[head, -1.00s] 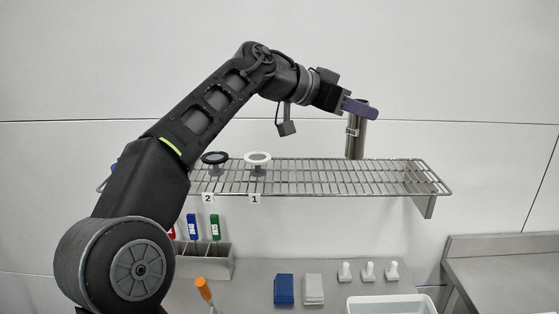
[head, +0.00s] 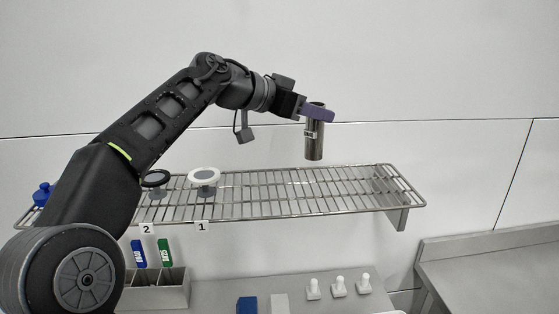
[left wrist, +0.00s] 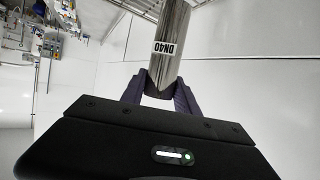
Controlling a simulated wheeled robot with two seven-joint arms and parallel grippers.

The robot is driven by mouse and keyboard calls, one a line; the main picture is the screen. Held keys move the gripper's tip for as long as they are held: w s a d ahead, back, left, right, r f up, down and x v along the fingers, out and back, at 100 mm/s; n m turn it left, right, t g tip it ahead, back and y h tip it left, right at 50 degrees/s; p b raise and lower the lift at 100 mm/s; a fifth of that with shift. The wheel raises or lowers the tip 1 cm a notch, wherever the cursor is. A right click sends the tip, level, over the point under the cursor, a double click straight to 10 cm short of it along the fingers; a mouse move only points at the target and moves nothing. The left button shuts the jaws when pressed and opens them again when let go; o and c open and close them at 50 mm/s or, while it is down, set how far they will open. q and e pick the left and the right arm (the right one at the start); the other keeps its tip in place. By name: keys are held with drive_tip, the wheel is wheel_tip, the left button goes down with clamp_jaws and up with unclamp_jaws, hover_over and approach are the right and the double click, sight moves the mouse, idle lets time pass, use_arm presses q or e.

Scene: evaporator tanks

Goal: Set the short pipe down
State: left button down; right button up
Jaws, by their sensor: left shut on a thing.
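The short pipe (head: 314,143) is a grey metal cylinder, held upright in the head view. Its lower end shows just above the back edge of the wire shelf (head: 290,196); I cannot tell the exact gap. My left gripper (head: 320,114) has purple fingers and is shut on the pipe near its upper part. In the left wrist view the pipe (left wrist: 171,30) stands between the two fingers (left wrist: 160,92) and carries a label reading DN40. My right gripper is not in view.
On the shelf's left part stand a black-rimmed piece (head: 155,179) by label 2 and a white-rimmed piece (head: 204,177) by label 1. The shelf's middle and right are clear. Below are several white fittings (head: 339,286), a blue block (head: 247,305) and a steel bin (head: 160,290).

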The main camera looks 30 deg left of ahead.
use_arm(q)
drive_tip(key=shift+f, duration=1.65)
wheel_tip(320, 180, down, 4)
drive_tip(key=shift+f, duration=0.15)
drive_tip(key=c, duration=0.9)
unclamp_jaws()
drive_tip(key=b, duration=0.1)
approach(307, 143)
drive_tip(key=shift+s+a, duration=0.1)
